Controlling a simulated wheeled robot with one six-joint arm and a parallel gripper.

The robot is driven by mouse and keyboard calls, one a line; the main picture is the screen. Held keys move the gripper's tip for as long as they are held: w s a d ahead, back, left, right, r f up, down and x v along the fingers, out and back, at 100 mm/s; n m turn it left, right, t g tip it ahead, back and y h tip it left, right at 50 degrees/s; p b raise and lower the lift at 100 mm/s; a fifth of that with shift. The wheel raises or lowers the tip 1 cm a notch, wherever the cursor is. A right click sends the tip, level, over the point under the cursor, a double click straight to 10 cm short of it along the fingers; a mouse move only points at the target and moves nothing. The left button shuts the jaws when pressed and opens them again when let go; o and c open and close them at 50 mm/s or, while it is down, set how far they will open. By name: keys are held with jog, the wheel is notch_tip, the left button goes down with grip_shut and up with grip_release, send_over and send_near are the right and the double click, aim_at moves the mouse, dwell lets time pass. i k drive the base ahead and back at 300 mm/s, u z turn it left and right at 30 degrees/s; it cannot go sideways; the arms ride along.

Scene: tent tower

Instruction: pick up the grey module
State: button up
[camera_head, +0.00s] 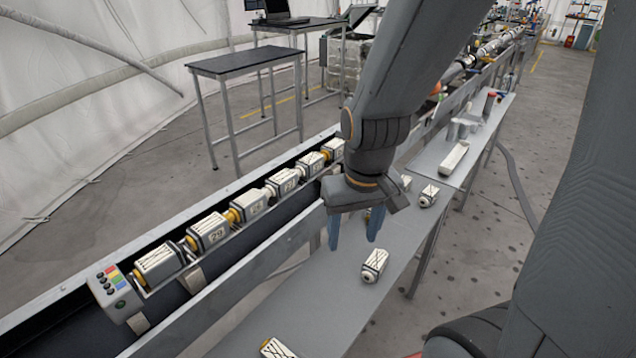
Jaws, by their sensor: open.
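My gripper (353,232) points down over the grey bench (318,290), its two blue fingers apart with nothing between them. A small white-and-grey module (374,265) lies on the bench just in front of and slightly right of the fingers, apart from them. Another such module (428,195) lies farther back on the right, and a third (276,348) is cut off at the bottom edge. Parts of other pieces show behind the gripper, mostly hidden by it. No module here is plainly all grey, so I cannot tell which one is meant.
A long trough (200,288) left of the bench holds a row of several similar modules and a control box (115,292) with coloured buttons. A long pale block (454,157) lies farther along the bench. A black-topped table (245,62) stands behind. Bench space before the near module is clear.

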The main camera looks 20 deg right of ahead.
aim_at(154, 268)
jog(key=u, duration=1.15)
jog(key=k, duration=1.05)
jog(key=z, duration=0.5)
jog(key=i, duration=1)
jog(key=u, duration=1)
